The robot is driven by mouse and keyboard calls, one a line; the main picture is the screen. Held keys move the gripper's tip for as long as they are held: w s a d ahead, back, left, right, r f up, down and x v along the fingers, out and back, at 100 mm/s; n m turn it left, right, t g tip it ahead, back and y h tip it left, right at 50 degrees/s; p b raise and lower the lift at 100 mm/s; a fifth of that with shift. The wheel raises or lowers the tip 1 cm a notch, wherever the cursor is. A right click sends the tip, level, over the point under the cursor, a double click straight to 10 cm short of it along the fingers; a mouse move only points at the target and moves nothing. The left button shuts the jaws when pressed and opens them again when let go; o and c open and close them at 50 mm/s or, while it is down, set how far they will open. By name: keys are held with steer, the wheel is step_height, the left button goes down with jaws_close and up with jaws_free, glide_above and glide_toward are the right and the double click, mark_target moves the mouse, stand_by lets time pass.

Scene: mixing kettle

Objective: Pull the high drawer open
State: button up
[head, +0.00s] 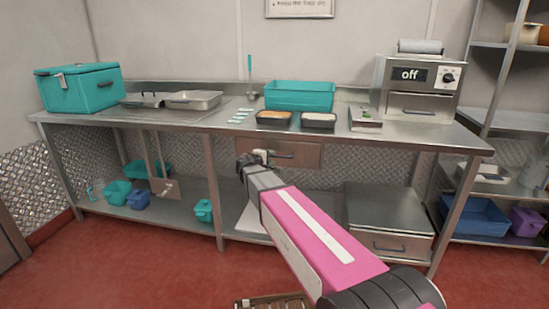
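The high drawer (309,155) is a metal front set just under the steel counter top, near the middle. It looks shut, its front close under the counter edge. Its dark bar handle (284,156) runs across the front. My gripper (262,154) is at the left end of this handle, in front of the drawer's left half. My wrist and pink arm hide part of the gripper and the area below. The fingers are too small to tell whether they touch or hold the handle.
A low metal drawer unit (388,244) stands on the lower shelf at right. The counter (205,122) holds a teal cooler (80,88), trays, a teal bin (300,95) and a machine marked "off" (418,90). Red floor is open in front at left.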

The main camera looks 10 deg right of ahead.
mark_target(274, 156)
steer(key=shift+x, duration=2)
jaws_close()
